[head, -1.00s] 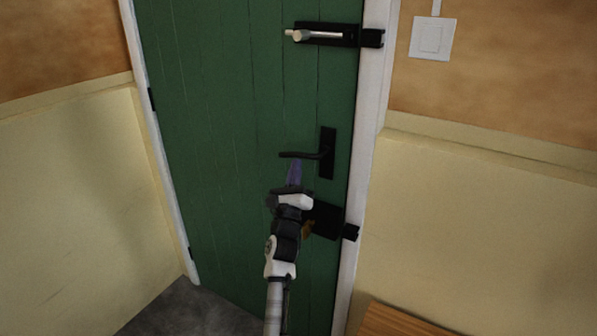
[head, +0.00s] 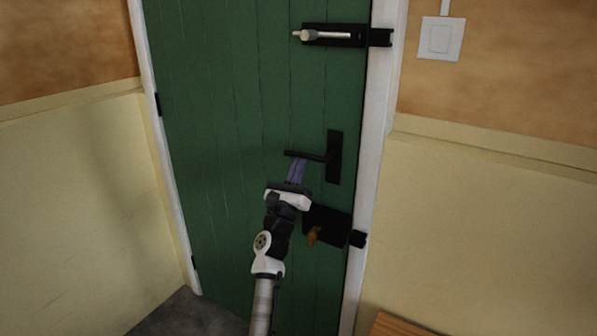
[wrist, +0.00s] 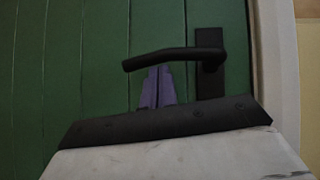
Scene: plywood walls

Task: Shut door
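The green plank door (head: 240,120) stands in its white frame, and its right edge looks in line with the frame or nearly so; I cannot tell whether it is fully latched. A black lever handle (head: 312,156) on a black plate points left. My gripper (head: 297,168) is just below the lever. In the wrist view, my gripper's purple fingers (wrist: 157,86) are close together under the lever (wrist: 170,57), with their tips at or near it. Whether they touch the lever is unclear. No object shows between the fingers.
A black bolt (head: 335,35) with a pale knob is above the handle. A black lock box (head: 328,225) with a brass key-like piece (head: 313,235) is below. A white switch (head: 440,38) is on the right wall. A wooden surface (head: 400,326) is at lower right.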

